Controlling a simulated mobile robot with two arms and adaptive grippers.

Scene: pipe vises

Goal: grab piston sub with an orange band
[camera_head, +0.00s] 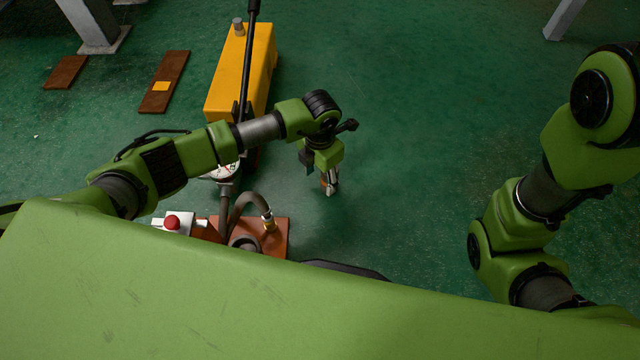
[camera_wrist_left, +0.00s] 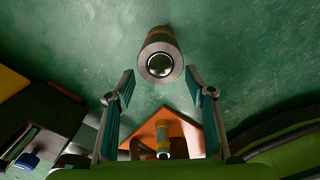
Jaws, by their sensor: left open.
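The piston sub (camera_wrist_left: 160,62) is a grey metal cylinder with an orange band near its far end. In the left wrist view its round end faces the camera, between and slightly beyond the fingertips. A gap shows on each side, and contact is not visible. In the head view a small orange-brown bit of it (camera_head: 323,182) shows beside the fingers; the rest is hidden. My left gripper (camera_head: 330,185) points down over the green floor, and its two spread fingers show in the left wrist view (camera_wrist_left: 160,76). My right gripper is not in view.
A yellow box-shaped unit (camera_head: 242,75) with a black lever stands behind my left arm. An orange-brown base plate (camera_head: 278,240) with a hose and a red-button box (camera_head: 172,222) are near my front. Brown plates (camera_head: 165,80) lie at upper left. Floor right of the left gripper is clear.

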